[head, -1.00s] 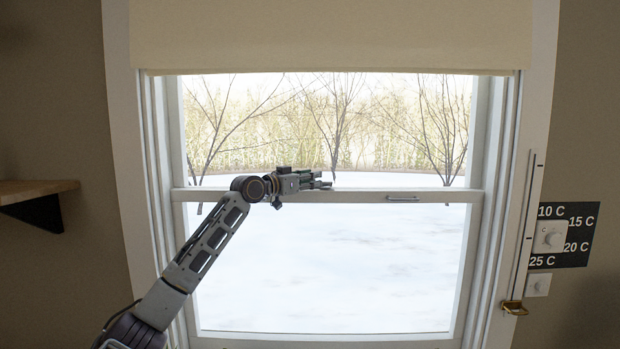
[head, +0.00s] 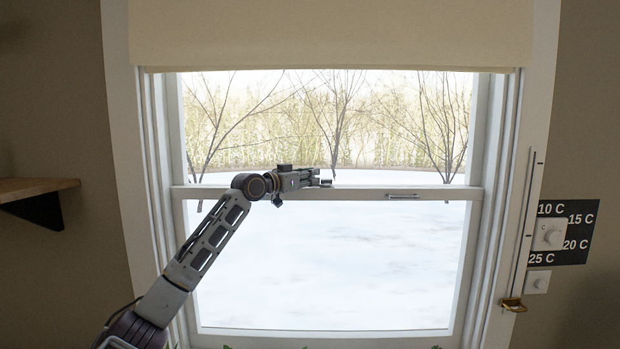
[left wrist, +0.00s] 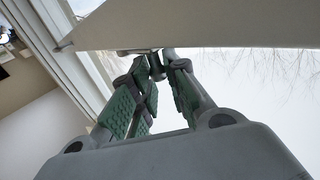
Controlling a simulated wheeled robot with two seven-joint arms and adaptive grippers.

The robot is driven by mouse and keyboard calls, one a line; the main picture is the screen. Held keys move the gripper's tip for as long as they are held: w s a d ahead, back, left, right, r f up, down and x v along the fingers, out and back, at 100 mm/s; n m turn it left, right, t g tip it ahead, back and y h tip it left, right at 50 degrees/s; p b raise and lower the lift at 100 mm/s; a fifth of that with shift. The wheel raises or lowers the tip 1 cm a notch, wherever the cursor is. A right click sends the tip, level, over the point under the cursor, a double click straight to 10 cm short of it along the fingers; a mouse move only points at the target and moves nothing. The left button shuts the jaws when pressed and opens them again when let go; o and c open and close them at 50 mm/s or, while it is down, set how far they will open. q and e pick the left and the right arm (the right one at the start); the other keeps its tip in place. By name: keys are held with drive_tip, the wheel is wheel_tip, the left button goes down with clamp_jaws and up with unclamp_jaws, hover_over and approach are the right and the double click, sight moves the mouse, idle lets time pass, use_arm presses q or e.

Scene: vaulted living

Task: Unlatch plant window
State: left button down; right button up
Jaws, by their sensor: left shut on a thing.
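The window (head: 320,260) fills the middle of the head view, with a pale rail (head: 360,194) across it. My left gripper (head: 324,181) is at the middle of this rail, its fingers shut on a small metal piece that appears to be the window latch (head: 327,183). The fingers hide most of the latch, so its turn cannot be told. In the left wrist view, the green-padded fingers (left wrist: 157,68) come together on a small dark part beside the rail (left wrist: 190,25). My right gripper is not in view.
A metal pull (head: 402,195) sits on the rail to the right of the gripper. A cream blind (head: 330,35) hangs above. A brass lever (head: 513,305) and a dial panel (head: 565,233) are at right. A wooden shelf (head: 35,187) is at left.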

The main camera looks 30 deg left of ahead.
use_arm(q)
drive_tip(key=shift+s+d+n+y, duration=0.2)
drive_tip(key=shift+n+y, duration=0.2)
drive_tip(key=shift+y, duration=0.2)
drive_tip(key=shift+s+d+n+y, duration=0.15)
drive_tip(key=shift+n+y, duration=0.25)
drive_tip(key=shift+y, duration=0.2)
drive_tip(key=shift+d+n+y, duration=0.15)
drive_tip(key=shift+n+y, duration=0.25)
drive_tip(key=shift+y, duration=0.2)
drive_tip(key=shift+s+d+n+y, duration=0.2)
drive_tip(key=shift+n+y, duration=0.25)
drive_tip(key=shift+y, duration=0.3)
drive_tip(key=shift+s+d+n+y, duration=0.15)
drive_tip(key=shift+n+y, duration=0.3)
drive_tip(key=shift+y, duration=0.3)
drive_tip(key=d+n+g+y, duration=0.6)
drive_tip(key=n+g+y, duration=0.6)
drive_tip(key=n+y, duration=0.1)
drive_tip(key=shift+w+g+y, duration=0.3)
drive_tip(key=shift+w+y, duration=0.1)
drive_tip(key=shift+y, duration=0.5)
drive_tip(key=shift+d+n+g, duration=0.15)
drive_tip(key=shift+n+g, duration=0.25)
drive_tip(key=shift+g, duration=0.1)
